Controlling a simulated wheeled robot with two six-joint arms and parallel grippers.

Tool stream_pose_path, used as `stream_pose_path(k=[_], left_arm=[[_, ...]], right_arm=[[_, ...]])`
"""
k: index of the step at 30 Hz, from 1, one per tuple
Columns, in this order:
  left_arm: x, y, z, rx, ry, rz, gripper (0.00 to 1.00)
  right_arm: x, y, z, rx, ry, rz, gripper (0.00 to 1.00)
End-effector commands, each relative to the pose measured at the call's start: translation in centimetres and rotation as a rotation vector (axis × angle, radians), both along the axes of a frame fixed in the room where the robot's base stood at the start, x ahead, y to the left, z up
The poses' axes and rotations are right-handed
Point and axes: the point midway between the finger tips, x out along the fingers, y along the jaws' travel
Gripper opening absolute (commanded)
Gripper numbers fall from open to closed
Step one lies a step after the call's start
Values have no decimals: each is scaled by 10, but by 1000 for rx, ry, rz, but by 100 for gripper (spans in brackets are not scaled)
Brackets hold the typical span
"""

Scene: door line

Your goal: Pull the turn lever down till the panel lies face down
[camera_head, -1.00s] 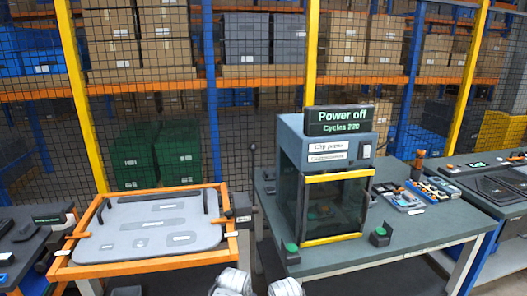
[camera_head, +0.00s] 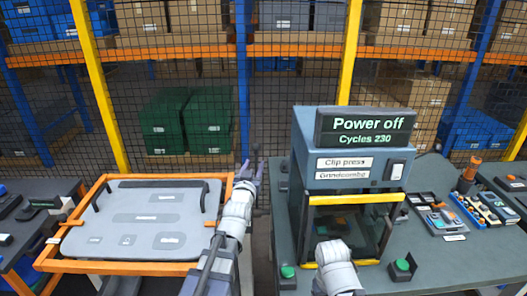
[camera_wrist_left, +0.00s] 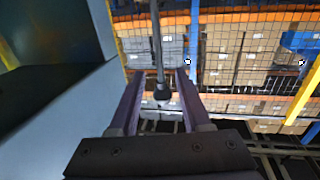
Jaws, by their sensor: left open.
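The grey panel (camera_head: 105,222) lies in an orange frame (camera_head: 110,267) at the left of the head view, with its labels facing up. The turn lever (camera_head: 257,150) is a thin dark rod standing at the frame's right side; its lower part is hidden behind my left arm. My left gripper (camera_head: 249,172) is at the lever. In the left wrist view, the rod with its dark knob (camera_wrist_left: 163,94) shows between the spread fingers of my left gripper (camera_wrist_left: 159,78), apart from both. The right arm's white links show low in the head view, but its gripper does not.
A clip press (camera_head: 345,170) with a "Power off" display stands on a grey bench (camera_head: 450,262) right of the lever. Small green-buttoned boxes and part trays lie on that bench. A mesh fence and racks stand behind. A narrow gap separates frame and bench.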

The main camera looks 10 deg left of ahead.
Motion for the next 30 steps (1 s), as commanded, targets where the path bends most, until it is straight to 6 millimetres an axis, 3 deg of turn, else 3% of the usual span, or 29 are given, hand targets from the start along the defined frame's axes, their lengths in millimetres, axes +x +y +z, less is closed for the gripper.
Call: stream_pose_path(k=[8, 19, 29, 30], left_arm=[[21, 1, -1, 0, 2, -1, 48], [74, 6, -1, 1, 3, -1, 48], [78, 6, -1, 1, 3, -1, 48], [78, 6, -1, 1, 3, -1, 44]], right_arm=[[0, 0, 0, 0, 0, 0, 76], [0, 0, 0, 0, 0, 0, 76], [0, 0, 0, 0, 0, 0, 76], [0, 0, 0, 0, 0, 0, 76]])
